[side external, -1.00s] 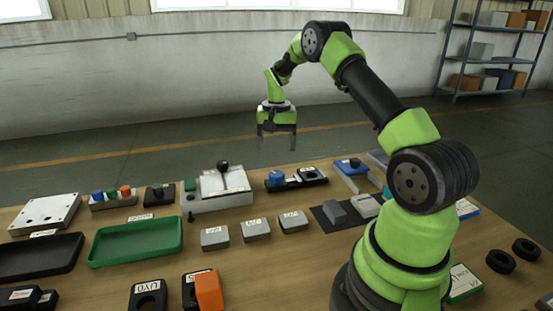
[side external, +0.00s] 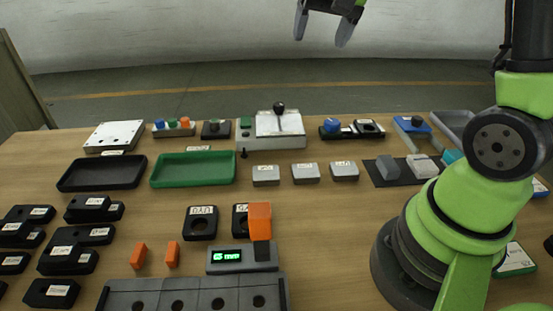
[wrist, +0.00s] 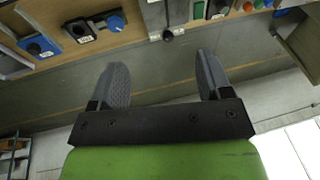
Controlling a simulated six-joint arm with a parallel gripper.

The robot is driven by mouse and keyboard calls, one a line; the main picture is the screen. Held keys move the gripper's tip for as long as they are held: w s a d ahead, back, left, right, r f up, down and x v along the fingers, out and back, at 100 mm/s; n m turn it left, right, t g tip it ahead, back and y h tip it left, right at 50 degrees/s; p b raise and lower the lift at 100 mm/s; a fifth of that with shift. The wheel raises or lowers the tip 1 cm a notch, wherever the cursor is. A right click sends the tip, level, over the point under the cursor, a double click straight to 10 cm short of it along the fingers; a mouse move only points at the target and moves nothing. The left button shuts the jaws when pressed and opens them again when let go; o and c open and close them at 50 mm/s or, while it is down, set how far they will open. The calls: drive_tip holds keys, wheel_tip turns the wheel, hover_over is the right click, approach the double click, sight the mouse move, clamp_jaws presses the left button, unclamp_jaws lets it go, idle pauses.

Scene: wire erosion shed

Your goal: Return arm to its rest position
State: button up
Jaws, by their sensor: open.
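My gripper (side external: 324,30) is at the top edge of the side view, high above the far side of the table, with its two grey fingers spread and nothing between them. It also shows in the wrist view (wrist: 165,80), where the fingers stand apart over the floor beyond the table edge. My arm stands at the right of the side view, and its upper part is cut off by the frame. The wooden table (side external: 330,215) lies below, and my gripper touches nothing.
A green tray (side external: 193,182), a black tray (side external: 102,188) and a white fixture with a black knob (side external: 270,129) stand on the table. Several grey blocks, black holders and orange pieces lie around. A grey fixture strip (side external: 195,283) is at the front. The air around the gripper is clear.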

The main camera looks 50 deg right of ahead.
drive_tip(key=s+a+r+n+t+y, duration=0.2)
drive_tip(key=s+a+r+n+t, duration=0.1)
drive_tip(key=s+a, duration=1)
drive_tip(key=s+n+t, duration=0.1)
drive_tip(key=s, duration=0.2)
drive_tip(key=shift+n, duration=0.3)
